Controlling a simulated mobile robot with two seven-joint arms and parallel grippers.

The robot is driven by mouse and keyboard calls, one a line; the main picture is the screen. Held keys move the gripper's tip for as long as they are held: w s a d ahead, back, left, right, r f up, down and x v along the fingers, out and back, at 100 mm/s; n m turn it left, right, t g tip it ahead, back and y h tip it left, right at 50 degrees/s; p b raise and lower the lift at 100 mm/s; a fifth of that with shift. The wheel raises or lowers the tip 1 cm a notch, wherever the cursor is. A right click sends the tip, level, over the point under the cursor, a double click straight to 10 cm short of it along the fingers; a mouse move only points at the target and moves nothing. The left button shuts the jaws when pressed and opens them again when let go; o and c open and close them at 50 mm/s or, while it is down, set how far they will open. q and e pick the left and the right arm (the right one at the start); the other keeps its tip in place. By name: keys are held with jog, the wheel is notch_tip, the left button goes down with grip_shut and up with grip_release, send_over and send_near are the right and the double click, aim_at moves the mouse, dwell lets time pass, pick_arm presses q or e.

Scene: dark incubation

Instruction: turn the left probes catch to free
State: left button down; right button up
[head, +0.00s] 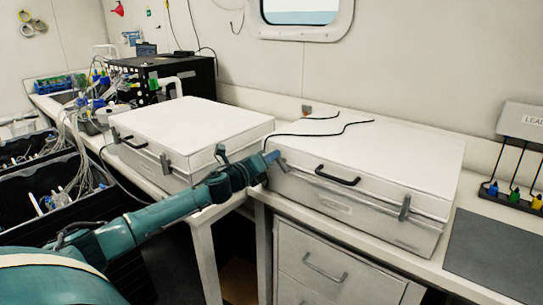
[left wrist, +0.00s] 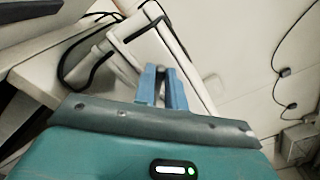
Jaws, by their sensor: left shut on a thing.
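The probes case (head: 375,160) is a closed white case with a grey front on the bench right of centre. Its left catch (head: 284,166) is a small grey lever near the front left corner. My left gripper (head: 275,158) reaches in from the left and is shut on this catch. In the left wrist view the blue fingers (left wrist: 163,90) are close together on the catch, whose body is mostly hidden between them. The case's right catch (head: 405,207) is a grey lever standing upright across the lid seam. My right gripper is not in view.
A second white case (head: 185,128) stands to the left, close to my left forearm. A black handle (head: 338,176) is on the probes case front. A thin black cable (head: 318,134) lies over its lid. A dark mat (head: 490,252) and a rack with coloured plugs (head: 513,196) are at right.

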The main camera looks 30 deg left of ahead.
pick_arm(q)
jog(key=n, duration=0.3)
jog(key=f+n+p, duration=0.1)
jog(key=n, duration=0.2)
jog(key=a+n+p, duration=0.1)
jog(key=n, duration=0.2)
jog(key=shift+f, duration=0.4)
jog(key=shift+d+n, duration=0.1)
jog(key=shift+n, duration=0.3)
jog(key=c, duration=1.4)
grip_release()
jog(key=shift+c, duration=0.2)
jog(key=shift+f, duration=0.1)
